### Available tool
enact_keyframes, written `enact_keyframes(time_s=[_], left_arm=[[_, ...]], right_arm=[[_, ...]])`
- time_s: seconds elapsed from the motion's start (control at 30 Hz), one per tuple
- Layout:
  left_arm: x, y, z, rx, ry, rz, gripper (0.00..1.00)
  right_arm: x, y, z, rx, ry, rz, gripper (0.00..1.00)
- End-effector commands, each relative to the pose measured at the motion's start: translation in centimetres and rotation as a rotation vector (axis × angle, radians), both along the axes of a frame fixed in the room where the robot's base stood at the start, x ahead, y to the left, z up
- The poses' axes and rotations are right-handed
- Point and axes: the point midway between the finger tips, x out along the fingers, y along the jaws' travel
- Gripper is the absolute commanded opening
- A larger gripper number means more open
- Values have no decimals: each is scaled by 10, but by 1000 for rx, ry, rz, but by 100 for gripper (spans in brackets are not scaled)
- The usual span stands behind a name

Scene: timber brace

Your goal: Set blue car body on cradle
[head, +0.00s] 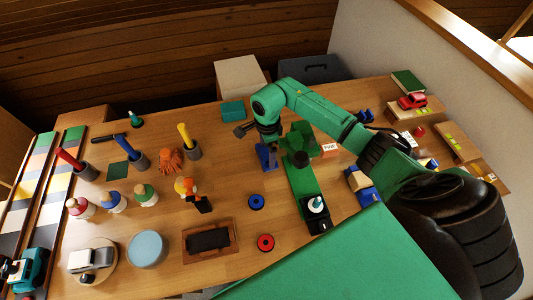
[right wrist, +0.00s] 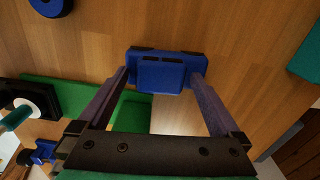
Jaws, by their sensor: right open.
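The blue car body (right wrist: 160,73) stands on the wooden table between the fingertips of my right gripper (right wrist: 162,80) in the right wrist view. One finger is at each side of it, close to its ends; I cannot tell whether they touch it. The gripper is open. In the head view the blue body (head: 265,157) shows partly below my right gripper (head: 268,146). I cannot tell for sure which thing is the cradle. A brown wooden tray with a dark block on it (head: 232,229) lies nearer, to the left. My left gripper is not in view.
A long green strip (head: 296,184) with a black block (head: 316,228) lies right of the blue body. A blue ring (head: 256,202) and a red ring (head: 265,242) lie nearer. Bare table lies left of the body.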

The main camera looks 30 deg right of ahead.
Motion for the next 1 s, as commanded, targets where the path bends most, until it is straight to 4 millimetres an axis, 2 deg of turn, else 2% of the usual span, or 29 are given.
enact_keyframes(time_s=[0.03,0.07,0.1,0.27,0.47,0.57,0.67,0.9,1.0], left_arm=[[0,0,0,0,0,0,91],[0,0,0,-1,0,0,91],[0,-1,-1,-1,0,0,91],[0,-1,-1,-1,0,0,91],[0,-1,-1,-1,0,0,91],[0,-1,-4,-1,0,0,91],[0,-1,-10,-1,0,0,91],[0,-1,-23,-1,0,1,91],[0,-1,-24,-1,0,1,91]], right_arm=[[0,0,0,0,0,0,100],[0,0,0,0,0,0,92],[0,0,0,0,0,0,77],[0,0,0,0,0,0,16],[0,0,1,0,0,-1,14],[1,0,8,-1,-3,-1,13],[2,-1,27,-3,-7,1,13],[2,0,86,-1,-5,3,13],[2,5,107,0,-5,61,13]])
